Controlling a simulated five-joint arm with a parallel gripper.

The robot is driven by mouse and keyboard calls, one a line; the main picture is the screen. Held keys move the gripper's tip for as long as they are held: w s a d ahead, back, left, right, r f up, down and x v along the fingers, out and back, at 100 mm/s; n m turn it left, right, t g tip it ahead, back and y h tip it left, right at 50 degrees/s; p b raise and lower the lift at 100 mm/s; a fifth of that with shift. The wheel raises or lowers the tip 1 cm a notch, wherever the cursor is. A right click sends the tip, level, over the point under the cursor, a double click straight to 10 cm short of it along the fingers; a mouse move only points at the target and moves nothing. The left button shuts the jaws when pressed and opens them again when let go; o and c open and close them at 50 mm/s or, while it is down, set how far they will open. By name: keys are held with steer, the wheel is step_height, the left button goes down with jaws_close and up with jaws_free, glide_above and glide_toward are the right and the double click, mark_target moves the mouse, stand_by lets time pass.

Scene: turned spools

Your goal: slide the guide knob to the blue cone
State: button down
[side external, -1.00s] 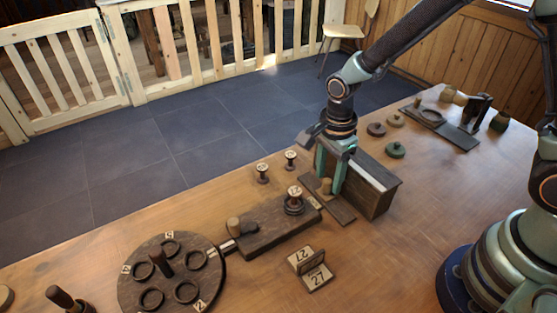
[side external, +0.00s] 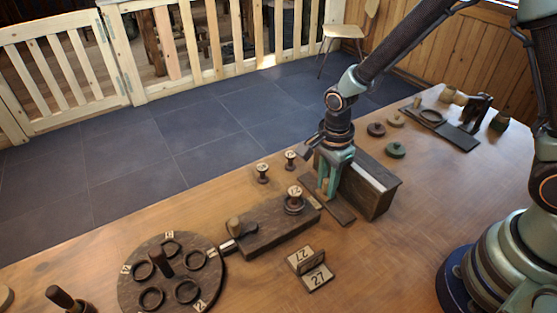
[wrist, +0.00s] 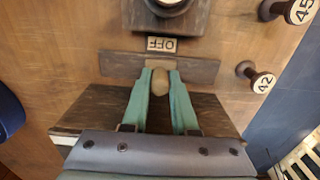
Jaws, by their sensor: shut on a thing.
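The guide knob (wrist: 160,82), a small rounded tan wooden piece, stands at the dark guide strip (wrist: 120,65) in the wrist view. My gripper (wrist: 160,72) is shut on it, one green finger on each side. In the side view my gripper (side external: 327,188) is low over the strip (side external: 341,212), beside a dark box, and its fingers largely hide the knob. I cannot make out a blue cone in either view.
A dark block (side external: 265,230) with a numbered spool (side external: 294,199) stands left of the strip. The dark box (side external: 372,190) is close on the right. Two small spools (side external: 262,172) stand behind. A round turntable (side external: 143,290) and number cards (side external: 314,272) are nearer the front.

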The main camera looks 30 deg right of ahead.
mark_target(316, 186)
steer(key=shift+w, duration=1.75)
steer(key=c, duration=0.7)
jaws_free()
steer(key=shift+r, duration=3.5)
jaws_close()
